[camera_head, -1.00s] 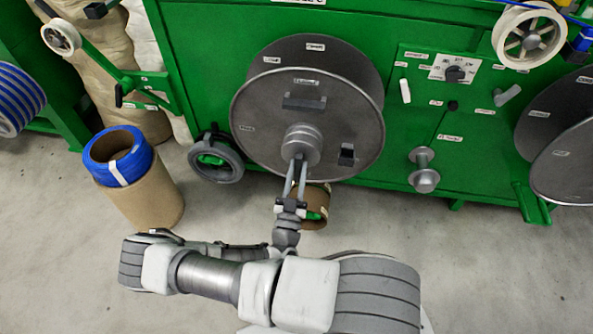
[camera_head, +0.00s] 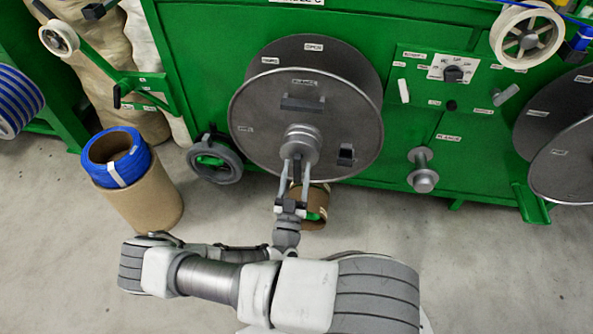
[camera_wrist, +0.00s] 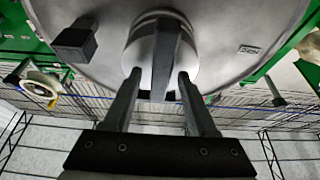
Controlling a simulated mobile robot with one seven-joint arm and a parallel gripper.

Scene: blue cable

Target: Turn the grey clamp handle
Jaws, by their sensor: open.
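The grey clamp handle (camera_wrist: 166,58) is a dark bar across the round grey hub (camera_wrist: 142,28) at the centre of the large grey reel disc. In the head view the handle (camera_head: 297,168) points down from the hub (camera_head: 301,143). My gripper (camera_head: 294,166) reaches up to it from below. In the wrist view my gripper (camera_wrist: 158,78) is open, with one finger on each side of the handle's end. Gaps show between the fingers and the bar. Whether the fingertips touch the hub is unclear.
A cardboard tube (camera_head: 145,203) with blue cable stands left. A cardboard roll (camera_head: 318,196) lies under the disc. The floor at right is clear.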

